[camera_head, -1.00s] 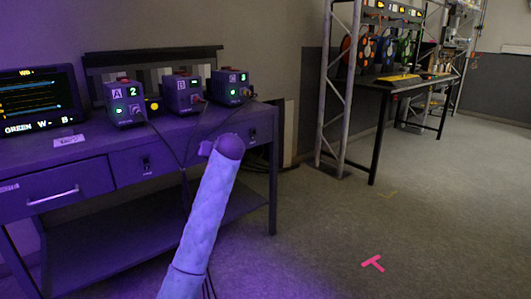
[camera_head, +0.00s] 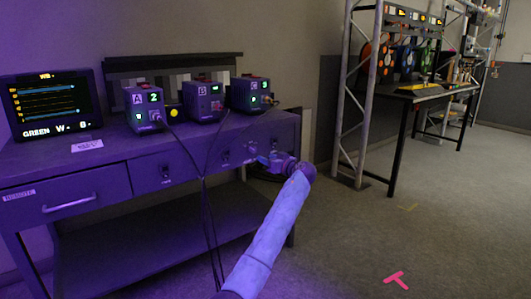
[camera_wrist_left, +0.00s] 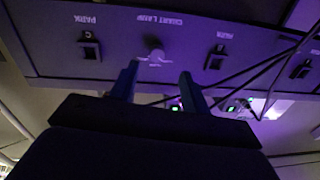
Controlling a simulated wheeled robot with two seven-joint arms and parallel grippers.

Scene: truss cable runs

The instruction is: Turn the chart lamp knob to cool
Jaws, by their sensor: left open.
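The chart lamp knob (camera_wrist_left: 155,56) is a small round knob on the desk's front panel, under an upside-down CHART LAMP label in the left wrist view. Its setting is too dim to read. My left gripper (camera_wrist_left: 161,82) is open, with its two fingers pointing at the panel on either side of the knob's line; I cannot tell whether either touches it. In the head view, the left gripper (camera_head: 268,159) is at the right part of the drawer front, and the knob cannot be made out clearly there. My right gripper is not in view.
Toggle switches (camera_wrist_left: 215,57) flank the knob. Boxes A (camera_head: 145,108), B (camera_head: 203,102) and a third (camera_head: 250,94) stand on the desk beside a screen (camera_head: 48,104). Dark cables (camera_head: 205,200) hang down the front. A truss (camera_head: 362,100) stands right; open floor lies before it.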

